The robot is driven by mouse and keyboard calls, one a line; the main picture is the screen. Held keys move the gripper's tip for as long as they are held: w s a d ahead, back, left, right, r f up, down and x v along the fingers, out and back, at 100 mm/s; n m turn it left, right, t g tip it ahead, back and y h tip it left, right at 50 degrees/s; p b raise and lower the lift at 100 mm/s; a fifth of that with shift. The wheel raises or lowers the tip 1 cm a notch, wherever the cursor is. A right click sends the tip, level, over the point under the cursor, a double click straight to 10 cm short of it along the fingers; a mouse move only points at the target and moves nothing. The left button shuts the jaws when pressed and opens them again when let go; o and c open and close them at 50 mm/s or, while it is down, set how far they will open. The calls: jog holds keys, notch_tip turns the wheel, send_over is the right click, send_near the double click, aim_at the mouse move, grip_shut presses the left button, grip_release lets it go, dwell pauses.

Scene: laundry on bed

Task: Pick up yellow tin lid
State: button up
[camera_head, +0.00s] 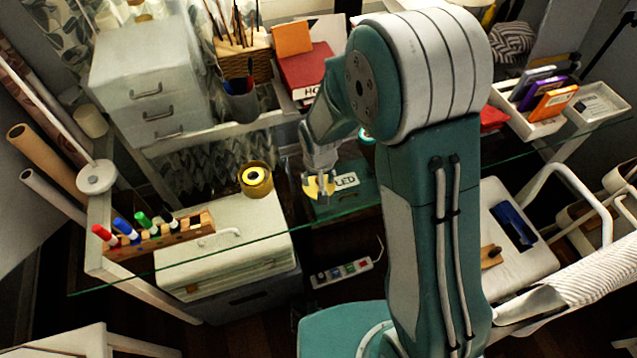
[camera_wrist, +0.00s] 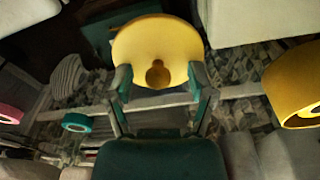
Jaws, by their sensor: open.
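The yellow tin lid (camera_wrist: 140,38) is a round yellow disc with a small dark knob-like spot near its lower edge in the wrist view. My gripper (camera_wrist: 160,78) is open, with one fingertip on each side of the lid's lower part. I cannot tell whether the fingertips touch it. In the head view, the lid (camera_head: 314,187) shows as a small yellow patch at my gripper (camera_head: 320,176), over the glass tabletop. The fingers partly hide it there.
A marker holder (camera_head: 166,236) is further left on the glass desk (camera_head: 225,235). A pen cup (camera_head: 240,105) and red books (camera_head: 303,68) are behind. A tray (camera_head: 537,122) is at the right.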

jog(key=shift+a, duration=0.1)
jog(key=c, duration=0.9)
jog(key=shift+d, duration=0.25)
grip_shut()
